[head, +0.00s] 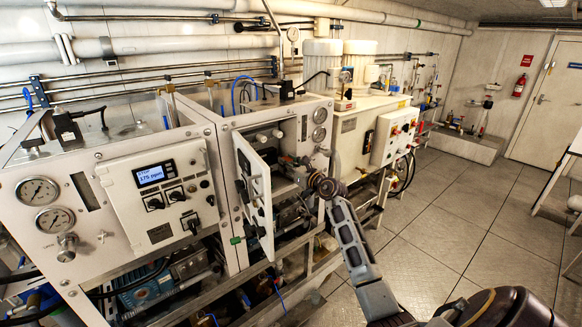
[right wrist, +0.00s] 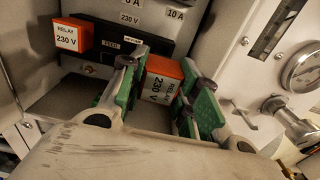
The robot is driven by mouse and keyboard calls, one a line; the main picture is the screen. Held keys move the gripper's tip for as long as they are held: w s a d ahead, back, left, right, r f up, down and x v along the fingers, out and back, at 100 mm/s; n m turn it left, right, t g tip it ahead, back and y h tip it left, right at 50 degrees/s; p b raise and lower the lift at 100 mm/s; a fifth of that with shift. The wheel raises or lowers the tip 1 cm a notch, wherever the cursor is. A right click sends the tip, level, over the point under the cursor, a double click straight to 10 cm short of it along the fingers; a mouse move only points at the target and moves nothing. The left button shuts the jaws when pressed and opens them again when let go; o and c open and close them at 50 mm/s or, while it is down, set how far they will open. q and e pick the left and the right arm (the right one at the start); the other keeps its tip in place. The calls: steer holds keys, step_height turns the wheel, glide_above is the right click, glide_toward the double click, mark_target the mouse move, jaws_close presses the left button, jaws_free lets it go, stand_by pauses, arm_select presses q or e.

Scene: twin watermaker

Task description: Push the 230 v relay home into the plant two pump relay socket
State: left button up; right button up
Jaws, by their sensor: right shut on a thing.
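In the right wrist view, my right gripper (right wrist: 163,85) is shut on an orange-topped relay (right wrist: 163,77) with a white "RELAY 230 V" face. The green finger pads lie on either side of it. My left gripper is not in view.
Another orange 230 V relay (right wrist: 73,36) sits at the strip's left end. A panel with a gauge (right wrist: 302,66) and a valve handle stands close on the right. The first plant's control box (head: 158,190) is left of the open door.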

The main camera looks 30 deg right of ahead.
steer(key=shift+w+a, duration=0.1)
steer(key=shift+w, duration=1.25)
steer(key=shift+w+a+r, duration=0.1)
steer(key=shift+w+a, duration=0.05)
steer(key=shift+w, duration=1.8)
stand_by(2.5)
steer(key=o, duration=1.2)
steer(key=shift+c, duration=0.2)
steer(key=shift+s, duration=0.2)
steer(key=s, duration=1.1)
steer(key=shift+s+d, duration=0.25)
steer(key=shift+d, duration=0.2)
